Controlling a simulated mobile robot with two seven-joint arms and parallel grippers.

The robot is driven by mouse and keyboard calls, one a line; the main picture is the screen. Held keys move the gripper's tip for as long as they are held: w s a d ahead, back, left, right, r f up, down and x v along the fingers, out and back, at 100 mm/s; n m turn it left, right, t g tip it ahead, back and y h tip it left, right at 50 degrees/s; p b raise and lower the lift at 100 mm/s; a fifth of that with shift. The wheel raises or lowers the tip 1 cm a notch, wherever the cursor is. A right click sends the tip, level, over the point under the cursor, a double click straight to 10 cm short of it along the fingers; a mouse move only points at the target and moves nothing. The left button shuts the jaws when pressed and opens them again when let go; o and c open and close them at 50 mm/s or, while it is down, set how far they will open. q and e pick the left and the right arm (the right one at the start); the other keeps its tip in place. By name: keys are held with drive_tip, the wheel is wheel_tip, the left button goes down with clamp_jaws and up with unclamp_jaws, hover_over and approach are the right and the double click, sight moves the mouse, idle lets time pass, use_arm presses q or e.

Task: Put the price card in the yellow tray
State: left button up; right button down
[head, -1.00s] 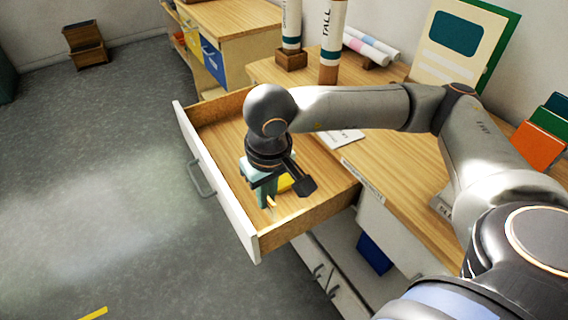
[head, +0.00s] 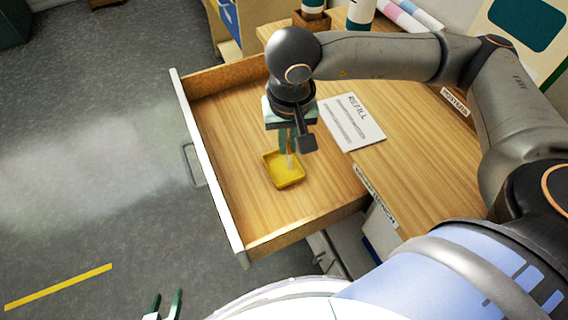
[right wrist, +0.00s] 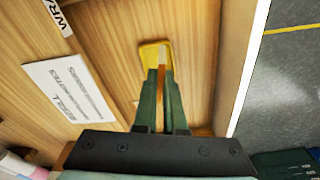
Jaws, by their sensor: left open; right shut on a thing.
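The yellow tray (head: 271,173) lies on the floor of the open drawer, and it also shows in the right wrist view (right wrist: 149,57). My right gripper (head: 288,148) points down over the tray. It is shut on a thin tan and white piece (right wrist: 161,77), seen nearly edge-on, which seems to be the price card. Its lower end shows over the tray's inside in the head view (head: 291,162); I cannot tell whether it touches the tray bottom. My left gripper (head: 166,303) is open and empty at the bottom edge of the head view.
The wooden drawer (head: 225,150) is otherwise bare, with a white front (head: 205,150). A white printed card (head: 354,122) lies on the desk top beside the drawer. Paper rolls (head: 405,14) lie at the back. Grey floor (head: 90,150) is clear on the left.

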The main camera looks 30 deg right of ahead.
drive_tip(key=shift+a+f+m, duration=0.1)
drive_tip(key=shift+m, duration=0.7)
drive_tip(key=m, duration=0.3)
drive_tip(key=m+g+p, duration=0.2)
drive_tip(key=m+p, duration=0.1)
drive_tip(key=m, duration=1.6)
hover_over(283, 165)
drive_tip(key=a, duration=0.1)
drive_tip(key=shift+h, duration=0.3)
wheel_tip(283, 165, down, 11)
drive_tip(key=shift+s+r, duration=0.1)
drive_tip(key=shift+s, duration=0.05)
drive_tip(key=shift+w+d+f, duration=0.15)
drive_tip(key=shift+w+f, duration=0.15)
drive_tip(key=shift+f, duration=0.15)
drive_tip(key=shift+w+d+f, duration=0.15)
drive_tip(key=shift+f, duration=1.6)
